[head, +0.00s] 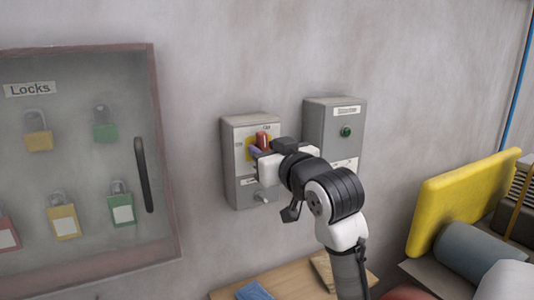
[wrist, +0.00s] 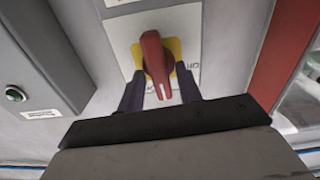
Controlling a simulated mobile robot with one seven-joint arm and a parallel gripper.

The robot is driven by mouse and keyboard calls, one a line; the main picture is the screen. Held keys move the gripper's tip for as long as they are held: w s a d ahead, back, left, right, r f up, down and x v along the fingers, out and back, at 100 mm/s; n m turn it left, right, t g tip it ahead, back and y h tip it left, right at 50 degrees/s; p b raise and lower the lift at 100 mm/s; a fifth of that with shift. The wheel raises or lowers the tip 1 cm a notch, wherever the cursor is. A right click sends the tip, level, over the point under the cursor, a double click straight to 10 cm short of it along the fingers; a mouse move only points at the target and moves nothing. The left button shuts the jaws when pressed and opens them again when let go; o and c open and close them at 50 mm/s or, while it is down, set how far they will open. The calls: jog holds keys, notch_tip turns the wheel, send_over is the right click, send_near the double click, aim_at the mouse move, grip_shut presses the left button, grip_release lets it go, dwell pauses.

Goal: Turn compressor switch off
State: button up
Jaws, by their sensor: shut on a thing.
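The compressor switch is a red rotary handle (head: 262,138) on a yellow plate, on the front of a grey wall box (head: 241,187). In the wrist view the red handle (wrist: 156,62) stands in front of the yellow plate (wrist: 176,48), with a white line at its end. My gripper (head: 260,152) is at the front of the box. In the wrist view its two dark fingers (wrist: 160,92) are on either side of the handle, shut on it. The lower part of the label around the switch is partly hidden by my gripper.
A second grey box (head: 335,118) with a green button (head: 346,132) is mounted to the right. A lock cabinet (head: 165,215) with a dark handle and several padlocks is at the left. A wooden table (head: 290,280) is below, and a yellow panel (head: 455,200) is at the right.

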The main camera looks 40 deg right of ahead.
jog(key=shift+a+f+n+b, duration=0.15)
jog(key=shift+n+b, duration=1.65)
jog(key=shift+n, duration=1.1)
jog(key=shift+a+f+n+b, duration=0.1)
jog(key=shift+n+b, duration=1.75)
jog(key=shift+n, duration=1.05)
jog(key=shift+a+f+n+b, duration=0.15)
jog(key=shift+n+b, duration=1.65)
jog(key=shift+n, duration=1.1)
jog(key=o, duration=0.6)
jog(key=b+v, duration=0.3)
jog(key=v, duration=1)
jog(key=shift+s+a+b, duration=0.2)
jog(key=shift+s+b, duration=0.1)
